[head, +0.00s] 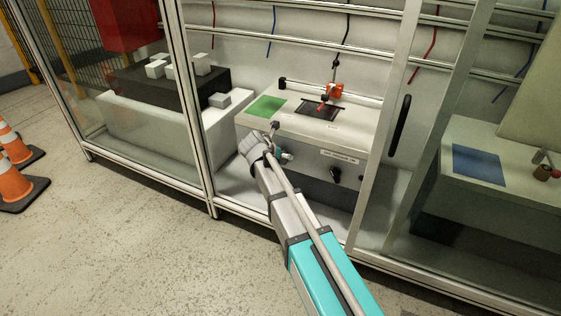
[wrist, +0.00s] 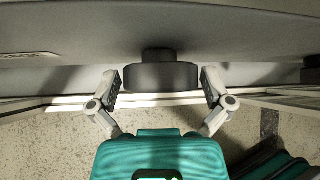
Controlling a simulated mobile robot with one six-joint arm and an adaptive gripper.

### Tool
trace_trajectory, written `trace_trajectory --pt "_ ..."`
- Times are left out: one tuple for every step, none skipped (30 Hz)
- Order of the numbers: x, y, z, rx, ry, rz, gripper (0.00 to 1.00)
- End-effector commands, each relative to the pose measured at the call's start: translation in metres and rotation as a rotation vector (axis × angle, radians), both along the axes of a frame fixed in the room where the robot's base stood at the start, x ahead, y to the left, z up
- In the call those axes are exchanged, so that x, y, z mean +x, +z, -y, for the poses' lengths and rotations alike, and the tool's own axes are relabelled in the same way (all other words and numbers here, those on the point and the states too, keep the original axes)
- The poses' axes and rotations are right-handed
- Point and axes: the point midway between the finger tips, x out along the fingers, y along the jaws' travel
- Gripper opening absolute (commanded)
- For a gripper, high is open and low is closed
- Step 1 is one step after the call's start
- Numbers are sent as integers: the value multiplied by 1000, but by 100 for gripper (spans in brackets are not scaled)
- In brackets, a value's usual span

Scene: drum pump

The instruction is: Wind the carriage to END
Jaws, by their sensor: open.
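The carriage (head: 334,91) looks like a small orange-red block on a rail above the back of a pale bench unit (head: 345,135). A red pointed part hangs below it, over a dark panel on the unit's top. No END mark is readable. My gripper (head: 284,155) is at the unit's front face, partly hidden by my arm. In the wrist view my gripper (wrist: 161,82) is open, with one finger on each side of a dark round knob (wrist: 157,76) on a grey face. Small gaps show between the fingers and the knob.
A green pad (head: 266,107) lies on the unit's left top. A dark control (head: 335,174) sits lower on its front. Cabinet frame posts (head: 384,125) and a black door handle (head: 399,125) stand to the right. Orange cones (head: 20,185) are far left; the floor between is clear.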

Motion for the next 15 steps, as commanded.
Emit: trace_trajectory --pt "2 -4 1 0 0 0 100" --pt "3 -4 2 1 -1 0 100" --pt "4 -5 2 0 0 0 100" --pt "4 -5 2 0 0 0 100" --pt "4 -5 2 0 0 0 100" --pt "5 -5 3 0 0 0 100" --pt "5 -5 3 0 0 0 100" --pt "5 -5 3 1 1 0 100" --pt "5 -5 3 1 1 0 100" --pt "5 -5 3 1 1 0 100" --pt "5 -5 3 1 1 0 100" --pt "5 -5 2 1 1 0 100" --pt "4 -5 2 1 1 0 100" --pt "4 -5 2 1 1 0 100" --pt "4 -5 2 1 1 0 98"
